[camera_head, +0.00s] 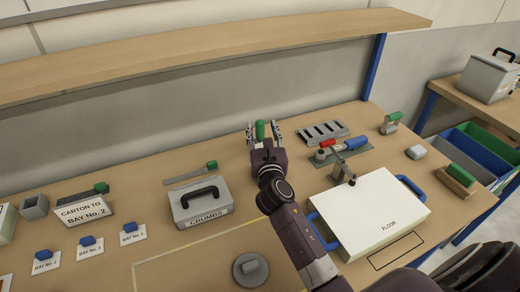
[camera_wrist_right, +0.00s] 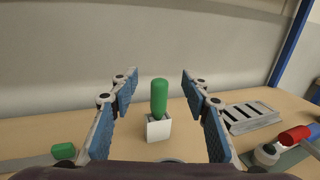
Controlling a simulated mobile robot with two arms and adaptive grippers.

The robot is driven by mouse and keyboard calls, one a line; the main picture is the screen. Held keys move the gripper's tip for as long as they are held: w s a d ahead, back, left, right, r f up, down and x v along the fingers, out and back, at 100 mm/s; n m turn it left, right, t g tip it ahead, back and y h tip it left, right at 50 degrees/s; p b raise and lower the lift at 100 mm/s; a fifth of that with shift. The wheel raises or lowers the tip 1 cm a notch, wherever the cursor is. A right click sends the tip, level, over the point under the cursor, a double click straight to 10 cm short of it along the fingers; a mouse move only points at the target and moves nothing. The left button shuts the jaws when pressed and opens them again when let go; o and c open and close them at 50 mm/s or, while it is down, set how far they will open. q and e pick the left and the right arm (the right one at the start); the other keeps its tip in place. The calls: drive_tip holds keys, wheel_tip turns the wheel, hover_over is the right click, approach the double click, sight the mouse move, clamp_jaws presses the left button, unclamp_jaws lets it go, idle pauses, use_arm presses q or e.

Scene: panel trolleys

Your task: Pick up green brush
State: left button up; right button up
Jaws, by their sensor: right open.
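A green upright handle, which looks like the green brush (camera_head: 260,130), stands at the back of the bench. In the right wrist view the green brush (camera_wrist_right: 159,97) rises from a small white block (camera_wrist_right: 158,128); whether the block is its head or a holder I cannot tell. My right gripper (camera_head: 262,129) is open, with its fingers on either side of the green handle. In the wrist view clear gaps show between the handle and both fingers (camera_wrist_right: 157,90). Another green-topped brush with a wooden base (camera_head: 458,178) lies at the right end. My left gripper is not in view.
A grey case marked CRUMBS (camera_head: 183,219) stands left of my right arm. A white FLOOR box (camera_head: 375,212) with blue handles is to the right. A slotted grey rack (camera_head: 322,131) and red- and blue-handled tools (camera_head: 349,144) lie right of the gripper. A shelf (camera_head: 200,45) runs above.

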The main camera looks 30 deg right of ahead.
sight(261, 129)
wheel_tip(261, 129, down, 6)
drive_tip(key=b, duration=0.4)
drive_tip(key=x, duration=0.3)
drive_tip(key=r+p+x, duration=0.1)
drive_tip(key=x, duration=0.2)
drive_tip(key=shift+w+d+r, duration=0.2)
drive_tip(key=shift+w+d, duration=0.05)
drive_tip(key=shift+w, duration=0.05)
drive_tip(key=shift+w+d, duration=0.2)
drive_tip(key=shift+w, duration=0.35)
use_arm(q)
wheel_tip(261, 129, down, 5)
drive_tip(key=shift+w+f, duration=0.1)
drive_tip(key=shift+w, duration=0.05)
use_arm(e)
drive_tip(key=shift+c, duration=0.4)
clamp_jaws()
drive_tip(key=shift+r, duration=0.1)
